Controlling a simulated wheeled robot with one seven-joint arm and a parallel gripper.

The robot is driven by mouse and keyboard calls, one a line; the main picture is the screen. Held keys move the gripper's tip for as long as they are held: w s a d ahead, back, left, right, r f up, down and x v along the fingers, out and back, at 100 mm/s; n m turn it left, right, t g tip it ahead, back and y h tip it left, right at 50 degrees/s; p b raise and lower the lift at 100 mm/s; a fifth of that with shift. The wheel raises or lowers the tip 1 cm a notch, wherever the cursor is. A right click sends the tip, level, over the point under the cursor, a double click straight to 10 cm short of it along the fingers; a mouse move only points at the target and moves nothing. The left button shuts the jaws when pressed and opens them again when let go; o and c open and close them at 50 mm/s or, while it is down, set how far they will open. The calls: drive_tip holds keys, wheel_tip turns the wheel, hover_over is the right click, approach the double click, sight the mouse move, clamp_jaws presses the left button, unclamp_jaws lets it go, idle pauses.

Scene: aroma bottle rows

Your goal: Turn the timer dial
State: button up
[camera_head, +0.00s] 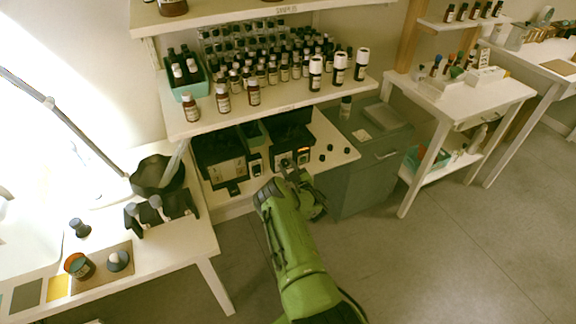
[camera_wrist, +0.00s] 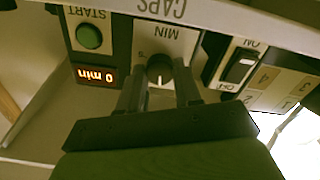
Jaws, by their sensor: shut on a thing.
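The timer dial (camera_wrist: 160,70) is a dark round knob with a pale pointer line, on a light panel marked MIN in the wrist view. My gripper (camera_wrist: 160,86) has its two dark fingers on either side of the dial, shut on it. Beside it, a red display (camera_wrist: 95,76) reads 0 min, under a green START button (camera_wrist: 89,37). In the head view my gripper (camera_head: 289,172) is at the front of a dark machine (camera_head: 291,150) on the lower shelf. The dial is hidden there.
An ON/OFF rocker switch (camera_wrist: 240,66) sits on the panel just right of the fingers. In the head view, a shelf (camera_head: 190,124) crowded with bottles hangs above the machine. Small dark caps (camera_head: 331,147) lie right of it. A white table (camera_head: 150,262) stands at left.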

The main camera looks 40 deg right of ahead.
drive_tip(key=m+p, duration=0.1)
drive_tip(key=m, duration=0.5)
drive_tip(key=shift+s+f+p, duration=0.1)
drive_tip(key=shift+f+p, duration=0.05)
drive_tip(key=shift+p, duration=0.15)
idle(0.4)
drive_tip(key=o, duration=1)
drive_tip(key=shift+o, duration=0.2)
drive_tip(key=p+v, duration=0.6)
drive_tip(key=v, duration=0.9)
drive_tip(key=shift+s+a, duration=0.2)
drive_tip(key=shift+s, duration=0.1)
